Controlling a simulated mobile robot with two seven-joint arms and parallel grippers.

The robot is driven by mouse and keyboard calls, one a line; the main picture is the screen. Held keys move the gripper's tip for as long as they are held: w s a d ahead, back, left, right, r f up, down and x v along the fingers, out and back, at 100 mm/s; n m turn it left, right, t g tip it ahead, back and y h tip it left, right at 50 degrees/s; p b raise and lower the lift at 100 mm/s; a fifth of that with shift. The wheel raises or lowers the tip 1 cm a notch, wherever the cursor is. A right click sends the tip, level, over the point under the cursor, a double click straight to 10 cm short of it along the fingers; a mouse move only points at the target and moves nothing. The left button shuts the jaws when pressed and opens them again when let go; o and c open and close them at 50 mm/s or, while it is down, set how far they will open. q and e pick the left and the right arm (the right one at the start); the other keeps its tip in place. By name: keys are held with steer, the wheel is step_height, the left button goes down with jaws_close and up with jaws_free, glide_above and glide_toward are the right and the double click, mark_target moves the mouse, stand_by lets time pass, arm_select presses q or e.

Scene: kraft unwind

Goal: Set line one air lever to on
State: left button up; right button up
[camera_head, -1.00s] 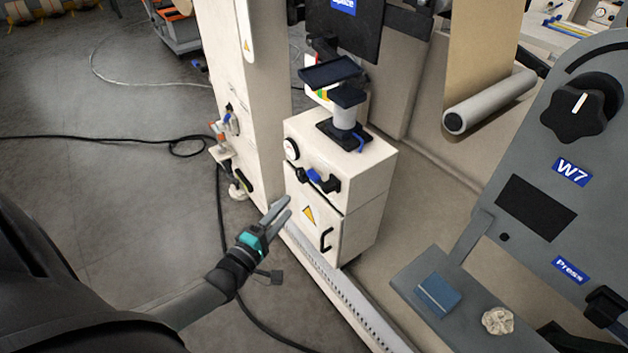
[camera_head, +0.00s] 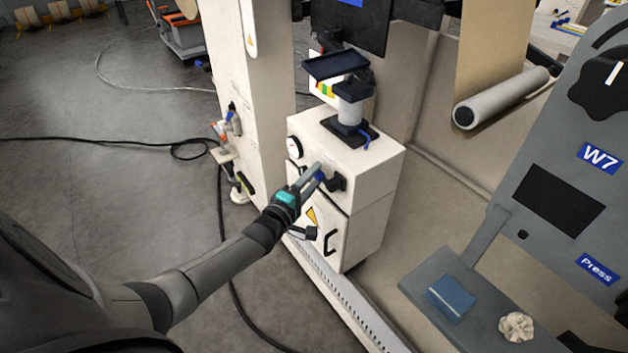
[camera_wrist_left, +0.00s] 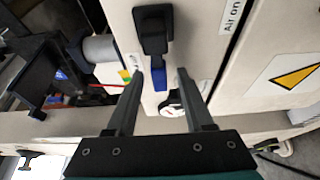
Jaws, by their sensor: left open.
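The air lever is a black valve body (camera_head: 338,184) with a blue handle (camera_head: 320,175) on the front of a white cabinet (camera_head: 368,172). In the left wrist view the black lever body (camera_wrist_left: 153,30) is at the top, with its blue tip (camera_wrist_left: 160,79) pointing down toward the gap between the fingers. A printed "Air on" label (camera_wrist_left: 232,14) is beside it. My left gripper (camera_head: 313,172) is open at the lever, its fingers (camera_wrist_left: 158,76) either side of the blue tip. I cannot tell whether they touch it. My right gripper is out of view.
A round gauge (camera_head: 294,148) is left of the lever. A yellow warning sign (camera_head: 312,216) and black door handle (camera_head: 328,242) are below. A grey W7 panel (camera_head: 545,200) stands at right, with a shelf holding a blue block (camera_head: 451,298).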

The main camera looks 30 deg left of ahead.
arm_select(q)
steer(key=shift+w, duration=0.2)
steer(key=shift+c, duration=0.3)
jaws_close()
stand_by(1.1)
